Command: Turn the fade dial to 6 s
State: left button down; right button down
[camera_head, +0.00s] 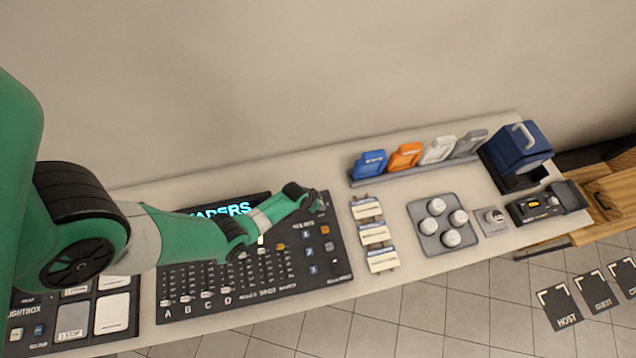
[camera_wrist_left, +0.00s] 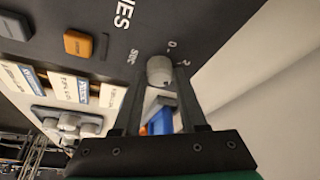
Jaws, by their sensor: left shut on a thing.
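The fade dial (camera_wrist_left: 160,69) is a pale grey round knob on the dark console panel, with "sec", "0" and "2" printed around it in the left wrist view. My left gripper (camera_wrist_left: 157,82) is shut on the dial, one finger at each side. The dial's pointer cannot be made out. In the head view my left gripper (camera_head: 319,205) is at the upper right corner of the black fader console (camera_head: 338,283) and hides the dial. My right gripper is not in view.
An orange button (camera_wrist_left: 78,43) is near the dial. Right of the console are label cards (camera_head: 375,234), a grey plate with white knobs (camera_head: 424,246), a rack of coloured cases (camera_head: 405,157) and a blue box (camera_head: 516,148). The wall is close behind.

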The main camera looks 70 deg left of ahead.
pick_arm(q)
jog(key=m+h, duration=0.1)
jog(key=m, duration=0.1)
jog(key=m+b, duration=0.1)
jog(key=m, duration=0.1)
jog(key=shift+a+f+m+h, duration=0.1)
jog(key=shift+a+m+h, duration=0.05)
jog(key=shift+m+h, duration=0.75)
jog(key=shift+m, duration=0.7)
jog(key=m+h, duration=0.1)
jog(key=m, duration=0.1)
jog(key=shift+a+m, duration=0.15)
jog(key=shift+m, duration=0.25)
jog(key=m, duration=0.2)
jog(key=shift+w+a+m+g+h, duration=0.1)
jog(key=shift+m+g+h, duration=0.2)
jog(key=shift+h, duration=0.1)
jog(key=shift+m+g+b, duration=0.3)
jog(key=shift+m+b, duration=0.3)
jog(key=shift+m, duration=0.3)
jog(key=shift+m+h, duration=0.3)
jog(key=shift+c, duration=2.3)
grip_release()
jog(key=shift+r, duration=0.2)
